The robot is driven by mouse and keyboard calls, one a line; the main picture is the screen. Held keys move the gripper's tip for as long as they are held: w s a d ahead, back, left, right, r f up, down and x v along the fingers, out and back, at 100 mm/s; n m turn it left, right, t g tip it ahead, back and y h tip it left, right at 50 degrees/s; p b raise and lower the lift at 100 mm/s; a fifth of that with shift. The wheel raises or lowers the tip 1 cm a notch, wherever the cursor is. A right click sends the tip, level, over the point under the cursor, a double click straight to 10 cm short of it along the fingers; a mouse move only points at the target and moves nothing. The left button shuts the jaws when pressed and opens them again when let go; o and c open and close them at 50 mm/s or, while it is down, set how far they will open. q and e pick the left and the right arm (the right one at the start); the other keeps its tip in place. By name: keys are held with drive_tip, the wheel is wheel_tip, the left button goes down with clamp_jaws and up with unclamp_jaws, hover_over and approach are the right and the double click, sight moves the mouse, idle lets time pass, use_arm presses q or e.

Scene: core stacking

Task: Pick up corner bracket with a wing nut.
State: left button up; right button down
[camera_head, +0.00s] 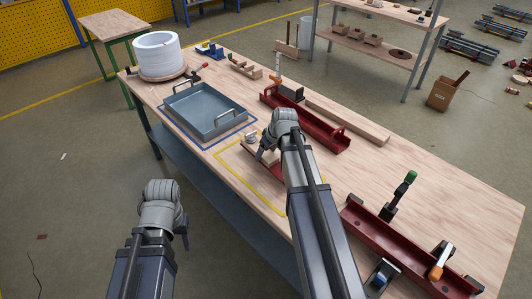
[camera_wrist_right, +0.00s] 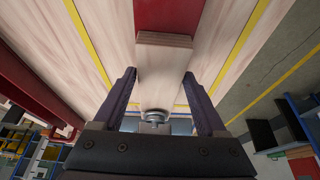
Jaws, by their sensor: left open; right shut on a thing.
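The corner bracket shows as a red part (camera_wrist_right: 170,15) and a pale wood-coloured block (camera_wrist_right: 165,62) in the right wrist view. My right gripper (camera_wrist_right: 160,80) has its two dark fingers either side of the pale block and is shut on it. In the head view my right gripper (camera_head: 265,157) is low over the yellow-outlined area, with red (camera_head: 250,166) showing beside its fingers. A round silver piece (camera_wrist_right: 155,116), perhaps the wing nut, shows between the fingers. My left gripper (camera_head: 183,233) is open and empty, off the table's front edge.
A grey-blue tray (camera_head: 190,128) with handles stands inside a blue outline, left of my right gripper. A red channel fixture (camera_head: 320,128) lies behind it, and another red fixture (camera_head: 400,248) is at the right. The wooden table (camera_head: 340,180) is clear between them.

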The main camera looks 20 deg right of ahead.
sight(266, 154)
wheel_tip(266, 154, up, 7)
drive_tip(key=p, duration=0.5)
drive_tip(key=shift+f, duration=0.2)
drive_tip(key=shift+f, duration=0.1)
